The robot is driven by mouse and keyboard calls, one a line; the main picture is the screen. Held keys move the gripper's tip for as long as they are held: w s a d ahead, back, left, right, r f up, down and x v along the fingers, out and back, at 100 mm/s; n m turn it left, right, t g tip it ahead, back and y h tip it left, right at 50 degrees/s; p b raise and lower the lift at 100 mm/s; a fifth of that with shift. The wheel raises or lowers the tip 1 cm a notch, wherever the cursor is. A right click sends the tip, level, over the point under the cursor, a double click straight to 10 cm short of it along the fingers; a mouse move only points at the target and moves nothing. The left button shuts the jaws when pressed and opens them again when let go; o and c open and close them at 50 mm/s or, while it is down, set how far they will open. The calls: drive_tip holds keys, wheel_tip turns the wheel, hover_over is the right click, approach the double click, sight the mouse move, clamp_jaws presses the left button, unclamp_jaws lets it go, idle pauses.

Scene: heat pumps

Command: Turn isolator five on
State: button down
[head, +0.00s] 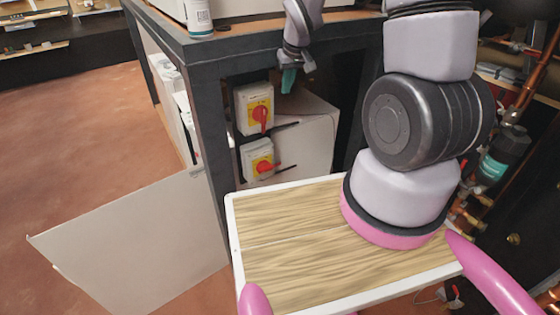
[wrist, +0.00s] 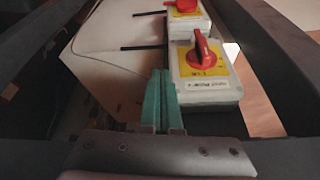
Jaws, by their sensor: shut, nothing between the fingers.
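Two isolators with red knobs on yellow plates are on the dark frame. The upper isolator (head: 254,108) has its knob near upright. The lower isolator (head: 258,160) has its knob turned sideways. In the wrist view the nearer isolator (wrist: 205,75) has a red knob and a white label too blurred to read surely; the farther isolator (wrist: 188,24) is cut off by the top edge. I cannot tell which is number five. My gripper (head: 288,82) is beside the upper isolator, to its right and slightly above. Its teal fingers (wrist: 162,100) are together, empty, apart from the knob.
A dark frame post (head: 212,130) stands left of the isolators, under a bench top. A pale panel (head: 305,140) lies behind and right of them. Copper pipes (head: 530,80) run at the far right. Open floor (head: 80,140) lies to the left.

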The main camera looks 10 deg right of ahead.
drive_tip(key=n+g, duration=0.1)
drive_tip(key=n, duration=0.1)
hover_over(269, 167)
drive_tip(key=s+d, duration=0.2)
drive_tip(key=d, duration=0.2)
wheel_tip(269, 167, down, 15)
drive_tip(key=shift+f, duration=0.1)
drive_tip(key=s+d+x, duration=0.1)
drive_tip(key=x, duration=1.2)
drive_tip(key=shift+a+f, duration=0.45)
drive_tip(key=shift+f, duration=0.1)
